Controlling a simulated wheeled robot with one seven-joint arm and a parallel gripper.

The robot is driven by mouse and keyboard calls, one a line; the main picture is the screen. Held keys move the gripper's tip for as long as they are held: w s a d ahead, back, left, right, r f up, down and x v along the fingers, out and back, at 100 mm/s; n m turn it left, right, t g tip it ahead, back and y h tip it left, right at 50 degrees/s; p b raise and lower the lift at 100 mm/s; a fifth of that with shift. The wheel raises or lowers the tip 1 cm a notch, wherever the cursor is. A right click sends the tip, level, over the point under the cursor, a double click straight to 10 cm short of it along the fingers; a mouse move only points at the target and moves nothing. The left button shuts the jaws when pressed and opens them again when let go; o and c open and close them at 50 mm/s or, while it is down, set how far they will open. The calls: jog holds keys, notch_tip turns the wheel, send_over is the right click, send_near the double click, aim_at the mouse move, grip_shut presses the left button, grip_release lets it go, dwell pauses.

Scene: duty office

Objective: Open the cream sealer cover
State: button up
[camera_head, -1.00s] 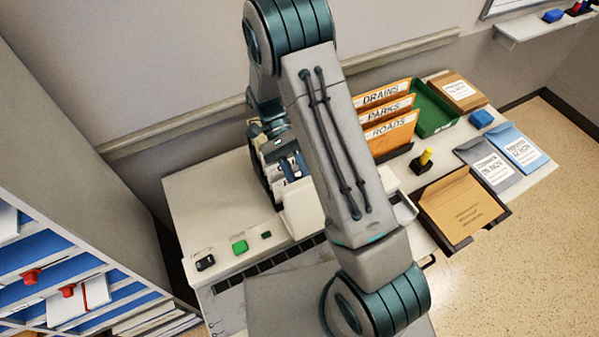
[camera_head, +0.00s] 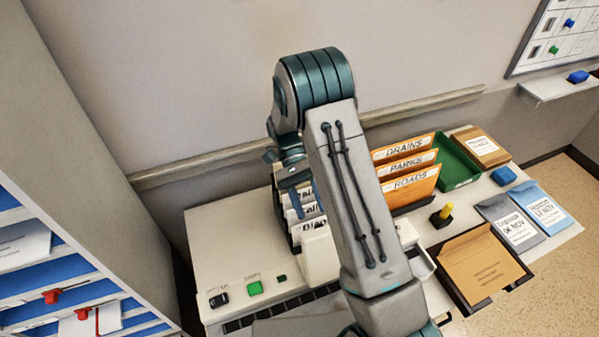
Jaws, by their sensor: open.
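The cream sealer (camera_head: 319,258) stands on the desk. Its near left part shows as a pale block, and my forearm hides its middle, so I cannot tell how its cover sits. A further pale part shows right of the forearm (camera_head: 408,236). My gripper (camera_head: 303,198) is open and points down beyond the block, over the rack of white lettered cards (camera_head: 303,212). It looks apart from the cream block. My arm partly hides the gripper, and I cannot tell whether its fingers touch the cards.
A green button (camera_head: 254,288) and a black item (camera_head: 219,300) lie front left. Orange folders (camera_head: 410,182), a green tray (camera_head: 461,168), a yellow-handled stamp (camera_head: 442,216) and a brown envelope (camera_head: 482,268) fill the right. A shelf unit (camera_head: 60,265) stands at left. The desk's left top is clear.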

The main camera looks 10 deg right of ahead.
jog(key=p+v, duration=0.1)
jog(key=v, duration=0.7)
jog(key=shift+w+a, duration=0.15)
jog(key=shift+a, duration=0.05)
jog(key=shift+r, duration=0.1)
